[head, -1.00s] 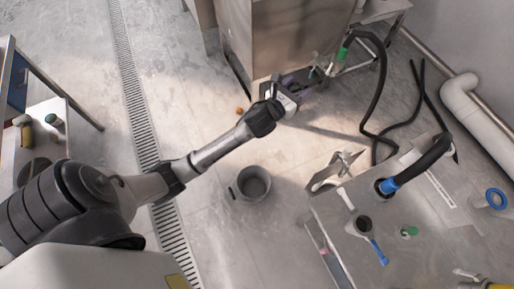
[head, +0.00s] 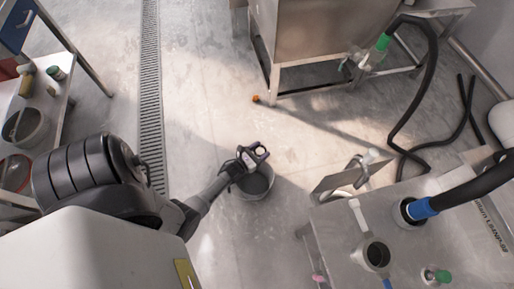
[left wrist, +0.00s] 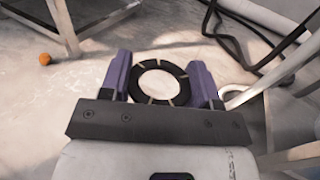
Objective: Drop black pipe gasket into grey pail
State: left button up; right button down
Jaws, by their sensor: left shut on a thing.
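The grey pail (head: 259,187) stands on the floor in the middle of the head view. My left gripper (head: 258,151) is over the pail's far rim, with its arm reaching across from the left. In the left wrist view, its two purple fingers (left wrist: 163,84) are shut on the black pipe gasket (left wrist: 139,93), a flat black ring with pale marks. The gasket is held between the fingertips. The wrist view does not show the pail. My right gripper is not in view.
A metal table (head: 345,240) with fittings and a black hose (head: 468,192) stands at the right. A steel machine (head: 310,40) on legs is at the back. A small orange ball (head: 256,99) lies on the floor; it also shows in the left wrist view (left wrist: 45,59). A shelf with pots is at the left.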

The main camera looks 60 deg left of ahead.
pick_arm(q)
jog(key=s+d+f+b, duration=0.1)
jog(key=f+b, duration=0.2)
jog(key=f, duration=0.2)
jog(key=s+f+b, duration=0.2)
jog(key=f+b, duration=0.1)
jog(key=f, duration=0.3)
jog(key=shift+s+d, duration=0.25)
jog(key=shift+d, duration=0.15)
jog(key=o, duration=1)
jog(key=shift+s, duration=0.1)
jog(key=shift+p+v, duration=1.2)
jog(key=shift+v, duration=5.7)
